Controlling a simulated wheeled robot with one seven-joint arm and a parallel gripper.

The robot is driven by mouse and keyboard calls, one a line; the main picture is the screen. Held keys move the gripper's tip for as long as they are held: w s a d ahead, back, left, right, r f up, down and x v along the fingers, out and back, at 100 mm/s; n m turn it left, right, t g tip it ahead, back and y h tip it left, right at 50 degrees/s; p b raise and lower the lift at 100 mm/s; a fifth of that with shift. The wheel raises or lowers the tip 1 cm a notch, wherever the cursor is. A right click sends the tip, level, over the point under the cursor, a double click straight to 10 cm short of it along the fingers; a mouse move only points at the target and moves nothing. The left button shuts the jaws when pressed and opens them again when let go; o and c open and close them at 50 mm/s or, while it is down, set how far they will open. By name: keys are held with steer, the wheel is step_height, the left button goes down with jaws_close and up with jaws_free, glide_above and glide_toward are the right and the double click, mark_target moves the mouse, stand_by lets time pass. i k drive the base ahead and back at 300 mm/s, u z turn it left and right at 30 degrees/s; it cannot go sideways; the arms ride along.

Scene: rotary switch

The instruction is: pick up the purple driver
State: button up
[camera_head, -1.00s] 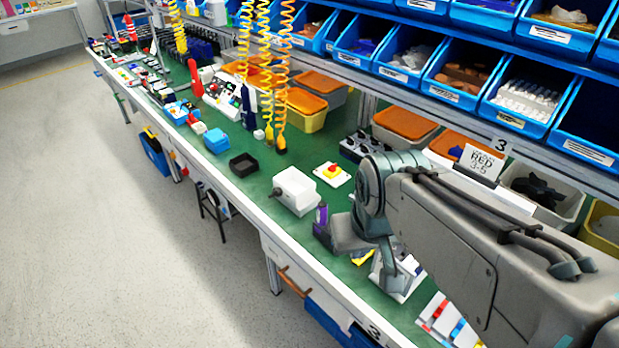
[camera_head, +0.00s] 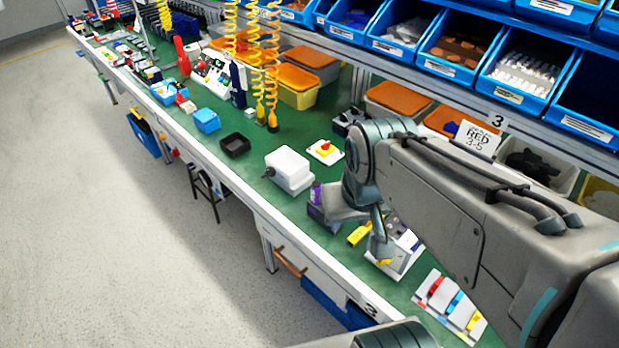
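The purple driver (camera_head: 316,193) shows as a small purple piece beside the white box, just left of my gripper. Its lower part looks dark, and the arm's end hides some of it. My gripper (camera_head: 350,222) is low over the green bench, right next to the driver. The fingertips are small and partly covered by my own wrist, so I cannot tell whether they touch the driver or how far apart they are.
A white box (camera_head: 289,169) stands just left of the driver. A red-and-yellow rotary switch (camera_head: 325,151) is behind it. A yellow piece (camera_head: 359,234) and a white device (camera_head: 402,258) lie near the gripper. Blue bins (camera_head: 452,60) line the shelf above.

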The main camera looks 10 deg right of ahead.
mark_target(316, 187)
steer(key=u, duration=1.75)
steer(key=i, duration=1.15)
steer(key=z, duration=3.05)
